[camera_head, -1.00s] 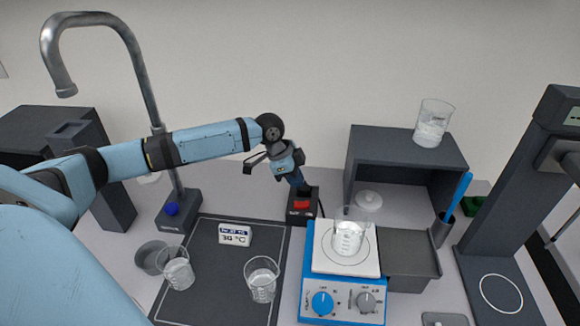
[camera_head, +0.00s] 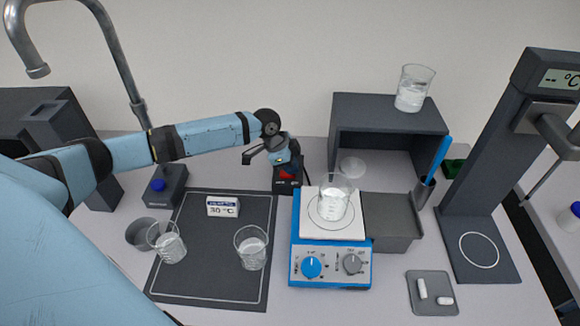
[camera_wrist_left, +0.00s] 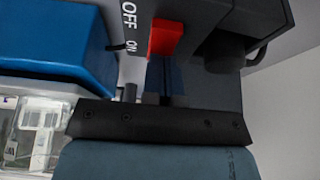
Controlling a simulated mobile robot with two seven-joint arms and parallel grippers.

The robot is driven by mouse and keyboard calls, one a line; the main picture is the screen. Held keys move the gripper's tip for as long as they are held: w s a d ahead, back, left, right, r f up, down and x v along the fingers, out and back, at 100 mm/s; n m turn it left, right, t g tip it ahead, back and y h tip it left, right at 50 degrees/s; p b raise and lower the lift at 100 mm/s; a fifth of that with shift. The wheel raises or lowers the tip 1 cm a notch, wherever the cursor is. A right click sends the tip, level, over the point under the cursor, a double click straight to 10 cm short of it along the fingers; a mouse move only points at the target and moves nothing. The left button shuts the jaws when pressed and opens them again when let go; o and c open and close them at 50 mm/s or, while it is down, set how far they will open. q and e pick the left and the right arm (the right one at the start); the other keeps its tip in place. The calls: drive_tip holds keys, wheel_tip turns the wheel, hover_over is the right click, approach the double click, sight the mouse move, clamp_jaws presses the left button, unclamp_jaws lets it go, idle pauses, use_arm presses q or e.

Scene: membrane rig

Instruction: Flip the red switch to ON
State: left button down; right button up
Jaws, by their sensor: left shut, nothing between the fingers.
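The red switch (camera_head: 286,176) sits on a small dark box (camera_head: 288,188) behind the hotplate and is partly hidden by my left gripper. In the left wrist view the red rocker (camera_wrist_left: 166,37) stands out beside white OFF and ON labels. My left gripper (camera_head: 284,166) is shut and empty, close above the switch box. In the left wrist view its dark fingers (camera_wrist_left: 167,80) are just below the red rocker, on the side by the ON label. I cannot tell whether they touch it. My right gripper is not in view.
The blue hotplate (camera_head: 331,262) with a beaker (camera_head: 335,197) stands just right of and in front of the switch. A dark shelf (camera_head: 390,112) stands behind right.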

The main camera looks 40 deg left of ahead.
use_arm(q)
drive_tip(key=shift+s+r, duration=0.1)
drive_tip(key=shift+s, duration=0.2)
drive_tip(key=shift+w+a, duration=0.15)
drive_tip(key=shift+s+a+r+p, duration=0.1)
drive_tip(key=shift+s+a+p, duration=0.15)
drive_tip(key=shift+p, duration=0.25)
drive_tip(key=shift+s+a, duration=0.15)
drive_tip(key=shift+a, duration=0.15)
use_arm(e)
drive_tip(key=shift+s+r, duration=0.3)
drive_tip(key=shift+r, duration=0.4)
